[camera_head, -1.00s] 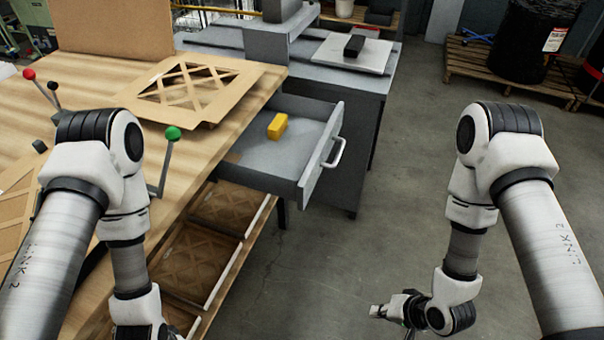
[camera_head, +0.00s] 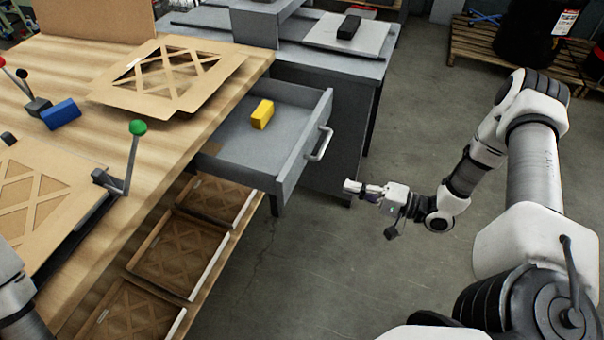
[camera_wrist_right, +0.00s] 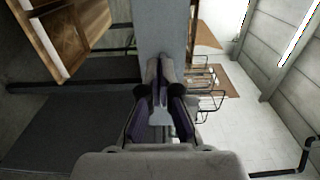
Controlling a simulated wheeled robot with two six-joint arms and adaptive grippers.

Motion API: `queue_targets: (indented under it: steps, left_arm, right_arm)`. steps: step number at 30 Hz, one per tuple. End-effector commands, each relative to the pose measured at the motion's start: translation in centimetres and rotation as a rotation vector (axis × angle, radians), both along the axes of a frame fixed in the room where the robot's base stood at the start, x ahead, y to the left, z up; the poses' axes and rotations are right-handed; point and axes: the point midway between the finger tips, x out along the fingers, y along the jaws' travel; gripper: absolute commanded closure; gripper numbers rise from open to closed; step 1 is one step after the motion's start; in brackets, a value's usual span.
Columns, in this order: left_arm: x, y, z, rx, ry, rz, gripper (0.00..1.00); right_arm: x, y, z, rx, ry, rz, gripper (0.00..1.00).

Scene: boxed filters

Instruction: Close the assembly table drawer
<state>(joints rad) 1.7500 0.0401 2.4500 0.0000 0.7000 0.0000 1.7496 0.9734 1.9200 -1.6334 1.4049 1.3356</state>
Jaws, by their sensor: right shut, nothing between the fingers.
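The grey drawer (camera_head: 285,145) of the wooden assembly table (camera_head: 75,75) stands pulled out to the right, with a bar handle (camera_head: 320,144) on its front. A yellow block (camera_head: 262,114) lies inside it. My right gripper (camera_head: 350,186) is shut and empty, to the right of and below the handle in the head view, apart from it, and points left. In the right wrist view its closed fingers (camera_wrist_right: 167,82) show in the middle, with a grey panel (camera_wrist_right: 163,28) beyond them; I cannot tell whether this is the drawer. My left gripper is out of view.
A grey cabinet (camera_head: 340,165) stands behind the drawer. Trays (camera_head: 180,255) sit on a shelf under the tabletop. A green-knobbed lever (camera_head: 137,128) and a blue block (camera_head: 61,114) are on the table.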

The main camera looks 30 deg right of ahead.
Motion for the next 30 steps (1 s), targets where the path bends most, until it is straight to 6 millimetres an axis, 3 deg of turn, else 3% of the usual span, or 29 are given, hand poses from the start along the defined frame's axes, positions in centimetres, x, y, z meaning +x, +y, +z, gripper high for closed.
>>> queue_targets:
  steps: [15, 21, 30]
  left_arm:
    - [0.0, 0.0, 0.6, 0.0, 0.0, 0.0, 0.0]
    - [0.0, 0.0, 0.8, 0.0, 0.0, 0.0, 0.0]
    - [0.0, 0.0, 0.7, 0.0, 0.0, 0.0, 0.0]
  right_arm:
    - [8.0, 7.1, 0.2, -0.002, -0.001, 0.006, 1.0]
    - [9.2, 8.0, 0.0, -0.001, 0.002, 0.001, 1.0]
    - [9.3, 8.0, 0.0, -0.001, 0.001, 0.001, 1.0]
